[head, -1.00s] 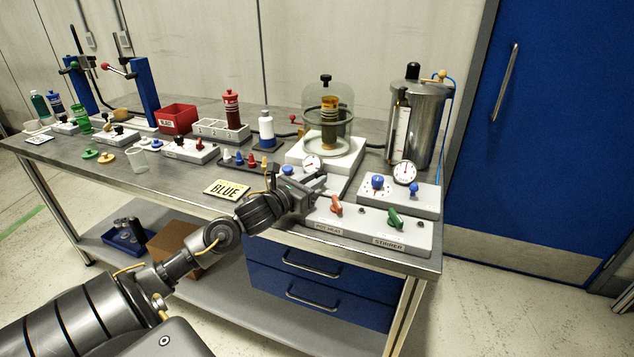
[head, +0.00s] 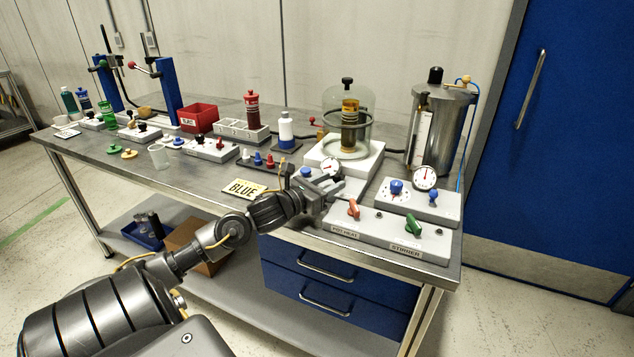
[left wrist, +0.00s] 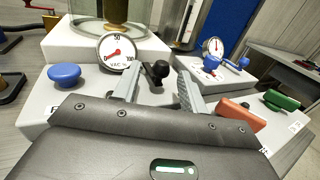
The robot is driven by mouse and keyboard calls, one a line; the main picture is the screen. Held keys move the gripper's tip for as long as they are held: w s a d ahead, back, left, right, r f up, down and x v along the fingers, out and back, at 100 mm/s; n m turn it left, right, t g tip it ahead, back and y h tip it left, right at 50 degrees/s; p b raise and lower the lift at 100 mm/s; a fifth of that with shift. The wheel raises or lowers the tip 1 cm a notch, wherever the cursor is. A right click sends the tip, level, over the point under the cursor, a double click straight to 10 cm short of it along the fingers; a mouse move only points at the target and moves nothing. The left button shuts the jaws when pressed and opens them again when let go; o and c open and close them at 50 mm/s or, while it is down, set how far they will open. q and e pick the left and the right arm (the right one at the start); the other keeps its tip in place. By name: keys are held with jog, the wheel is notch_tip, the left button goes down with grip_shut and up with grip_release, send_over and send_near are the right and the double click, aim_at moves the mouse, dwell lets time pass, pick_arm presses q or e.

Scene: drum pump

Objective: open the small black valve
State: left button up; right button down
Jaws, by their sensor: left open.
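My left gripper (left wrist: 160,75) is open, with one finger on each side of the black knob in the left wrist view. I cannot tell whether either finger touches it. In the head view my left gripper (head: 333,184) is over the panel near the front edge of the bench, and it largely hides the valve. The gauge also shows in the head view (head: 331,166). My right gripper is not in view.
A blue knob (left wrist: 64,75) is left of the gripper. A red handle (left wrist: 243,115) and a green handle (left wrist: 281,100) are close on the right. A glass bell jar (head: 348,120) stands behind on a white base. A steel tank (head: 440,125) is at the back right.

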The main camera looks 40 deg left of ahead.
pick_arm(q)
jog(key=s, duration=0.6)
jog(key=s+b, duration=0.1)
jog(key=s, duration=0.1)
jog(key=shift+s+a+f, duration=0.1)
jog(key=shift+s+a, duration=0.2)
jog(key=shift+s, duration=0.1)
jog(key=shift+s+a, duration=0.1)
jog(key=shift+s, duration=0.65)
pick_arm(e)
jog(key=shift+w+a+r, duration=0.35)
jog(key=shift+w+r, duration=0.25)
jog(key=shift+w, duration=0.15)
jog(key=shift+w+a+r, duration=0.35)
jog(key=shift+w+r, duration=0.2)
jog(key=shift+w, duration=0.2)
